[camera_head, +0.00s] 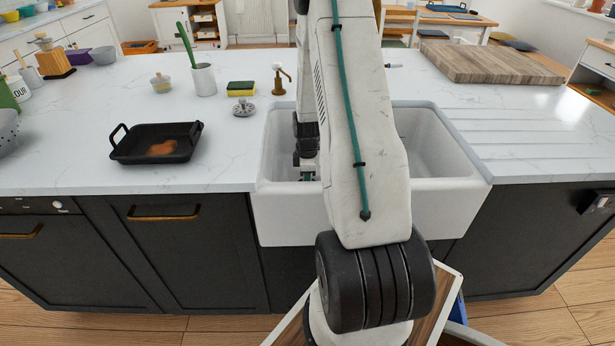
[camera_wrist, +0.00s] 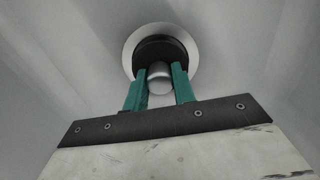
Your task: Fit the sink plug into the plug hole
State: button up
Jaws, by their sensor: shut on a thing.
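The white sink (camera_head: 430,145) is set into the counter, and my arm reaches down into its left part. In the wrist view my gripper (camera_wrist: 161,80) has its two green fingers shut on the light knob of the dark round sink plug (camera_wrist: 160,50). The plug is at the pale ring of the plug hole (camera_wrist: 193,47) in the sink floor and covers most of its opening. I cannot tell whether the plug is seated or just above the hole. In the head view the gripper (camera_head: 307,175) shows partly inside the sink, and the plug is hidden.
A black pan (camera_head: 155,143) with a brown stain sits left of the sink. The sink walls surround the gripper. A wooden board (camera_head: 485,63) lies at the back right.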

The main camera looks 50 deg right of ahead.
jog(key=shift+f, duration=0.7)
jog(key=o, duration=1.1)
jog(key=shift+c, duration=0.2)
jog(key=shift+r, duration=3.9)
